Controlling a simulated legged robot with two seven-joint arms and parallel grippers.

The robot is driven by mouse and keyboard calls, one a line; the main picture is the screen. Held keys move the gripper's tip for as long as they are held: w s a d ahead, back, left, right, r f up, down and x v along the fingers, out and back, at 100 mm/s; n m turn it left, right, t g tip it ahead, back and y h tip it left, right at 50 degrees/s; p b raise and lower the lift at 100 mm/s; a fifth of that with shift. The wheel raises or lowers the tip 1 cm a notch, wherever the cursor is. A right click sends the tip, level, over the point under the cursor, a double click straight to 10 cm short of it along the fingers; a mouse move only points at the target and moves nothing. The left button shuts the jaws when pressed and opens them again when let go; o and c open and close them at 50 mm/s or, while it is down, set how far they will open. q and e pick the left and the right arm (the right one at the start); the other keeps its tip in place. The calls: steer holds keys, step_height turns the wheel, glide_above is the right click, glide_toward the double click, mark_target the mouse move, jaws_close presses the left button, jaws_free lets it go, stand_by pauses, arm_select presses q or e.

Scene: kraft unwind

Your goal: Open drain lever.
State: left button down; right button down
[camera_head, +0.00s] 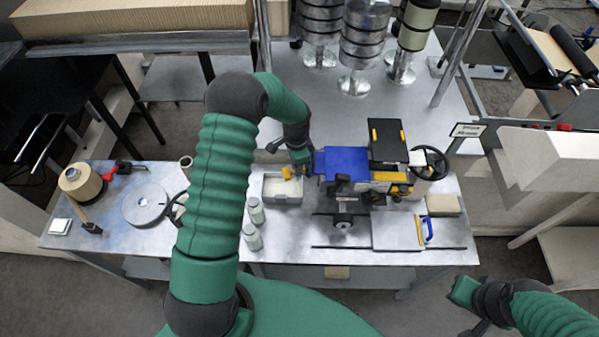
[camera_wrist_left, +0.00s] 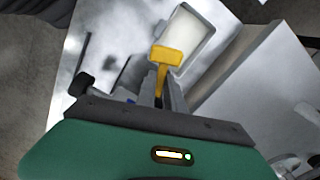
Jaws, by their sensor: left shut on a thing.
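The yellow drain lever (camera_head: 287,173) shows at the left side of the blue and black machine (camera_head: 346,162), above a pale tray (camera_head: 270,189). In the left wrist view the lever's flat yellow head (camera_wrist_left: 166,55) stands out beyond my fingers, with its narrow stem between them. My left gripper (camera_head: 294,168) is shut on this stem, as the left wrist view (camera_wrist_left: 161,84) shows. The pale tray (camera_wrist_left: 207,25) lies behind the lever there. My right gripper (camera_head: 463,291) is at the lower right, away from the bench; its fingers cannot be made out.
Two pale jars (camera_head: 253,238) stand in front of the tray. A metal disc (camera_head: 145,204) and a twine spool (camera_head: 80,182) are on the left of the bench (camera_head: 110,237). A black handwheel (camera_head: 429,150) is at the machine's right. Metal rollers (camera_head: 364,50) stand behind.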

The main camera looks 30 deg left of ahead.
arm_select(q)
steer(key=shift+s+f, duration=0.1)
steer(key=shift+s, duration=0.05)
steer(key=c, duration=1.6)
jaws_free()
steer(key=shift+a, duration=0.1)
steer(key=shift+o, duration=0.8)
steer(key=shift+a, duration=0.1)
step_height(320, 180, up, 17)
steer(key=b, duration=0.4)
steer(key=shift+w, duration=0.2)
steer(key=shift+a+f, duration=0.1)
steer(key=shift+f, duration=0.05)
